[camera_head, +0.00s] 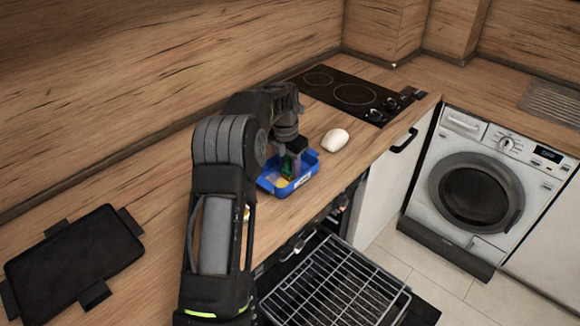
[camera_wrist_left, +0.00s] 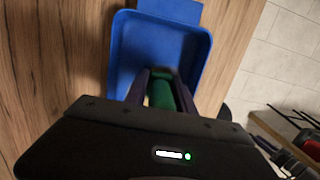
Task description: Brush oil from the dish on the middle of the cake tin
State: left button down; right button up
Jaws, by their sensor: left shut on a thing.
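The blue cake tin (camera_head: 314,175) lies on the wooden worktop near its front edge. It also shows in the left wrist view (camera_wrist_left: 126,50). My left gripper (camera_head: 292,160) is over the tin, pointing down, shut on the green brush handle (camera_wrist_left: 161,94). The brush's lower end is hidden, so I cannot tell whether it touches the tin floor. A yellowish patch shows inside the tin by the brush. A small pale and yellow thing (camera_head: 246,213), perhaps the oil dish, is mostly hidden by my left forearm. My right gripper is not in view.
A white rounded object (camera_head: 335,140) lies just right of the tin. A black hob (camera_head: 352,95) is behind it. A black tray (camera_head: 75,262) with handles lies at the left. Below the worktop, an oven rack (camera_head: 335,285) sticks out of the open oven.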

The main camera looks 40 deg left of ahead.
aim_at(304, 166)
pick_arm(q)
jog(key=shift+w+p, duration=0.8)
jog(key=shift+w, duration=0.2)
jog(key=shift+w, duration=0.1)
jog(key=shift+w+d+r+p, duration=0.1)
jog(key=shift+w+p, duration=0.5)
jog(key=shift+p, duration=0.1)
jog(key=shift+w, duration=0.25)
jog(key=shift+w, duration=0.1)
jog(key=shift+w+d+p, duration=0.15)
jog(key=shift+w+p, duration=0.65)
jog(key=shift+w, duration=0.05)
jog(key=shift+a, duration=0.5)
jog(key=shift+s+f, duration=0.1)
jog(key=shift+f, duration=0.1)
